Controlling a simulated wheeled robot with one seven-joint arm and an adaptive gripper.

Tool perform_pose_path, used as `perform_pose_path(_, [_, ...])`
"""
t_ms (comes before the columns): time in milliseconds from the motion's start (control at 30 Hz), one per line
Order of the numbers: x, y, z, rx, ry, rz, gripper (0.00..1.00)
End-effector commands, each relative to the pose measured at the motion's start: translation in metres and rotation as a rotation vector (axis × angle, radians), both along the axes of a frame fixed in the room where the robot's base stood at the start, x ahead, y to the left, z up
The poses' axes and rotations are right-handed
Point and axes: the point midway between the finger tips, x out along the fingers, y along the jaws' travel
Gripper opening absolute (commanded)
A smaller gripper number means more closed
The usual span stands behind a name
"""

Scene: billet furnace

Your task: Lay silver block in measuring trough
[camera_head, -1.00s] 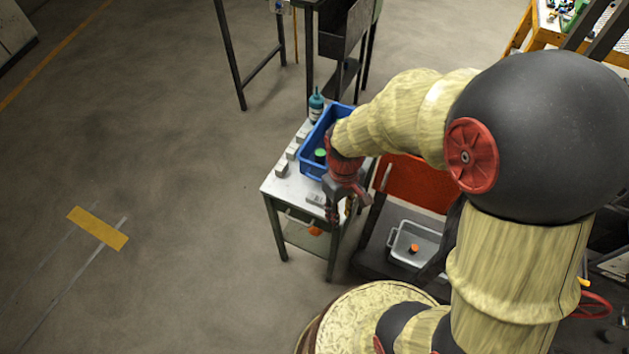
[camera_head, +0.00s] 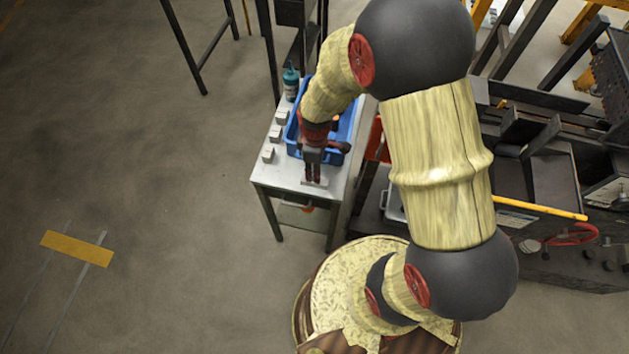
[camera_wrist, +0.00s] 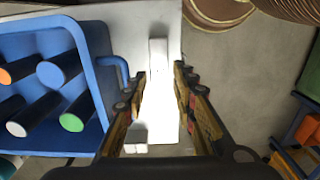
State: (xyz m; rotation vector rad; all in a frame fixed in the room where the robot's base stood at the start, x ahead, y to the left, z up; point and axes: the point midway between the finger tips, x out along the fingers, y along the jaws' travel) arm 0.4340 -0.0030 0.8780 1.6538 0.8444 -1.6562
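A pale, silvery block-like piece (camera_wrist: 158,53) lies on the light tabletop in the wrist view, just beyond my fingertips and in line with the gap. It also shows at the table's front in the head view (camera_head: 314,184); glare hides its detail. My gripper (camera_wrist: 159,82) is open, with only bright tabletop seen between its fingers. In the head view my gripper (camera_head: 313,177) points down above this piece; I cannot tell whether it touches. I cannot make out a measuring trough for certain.
A blue bin (camera_wrist: 92,76) with several capped cylinders stands close left of my gripper in the wrist view. Several small pale blocks (camera_head: 268,155) line the table's left side. A teal bottle (camera_head: 291,84) stands at the back.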

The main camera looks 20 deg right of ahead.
Motion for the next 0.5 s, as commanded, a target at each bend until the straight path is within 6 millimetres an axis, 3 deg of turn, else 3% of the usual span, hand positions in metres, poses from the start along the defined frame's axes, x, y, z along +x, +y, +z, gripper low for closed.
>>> perform_pose_path(500, [0.002,0.0,-0.056,0.0,0.0,-0.002,0.27])
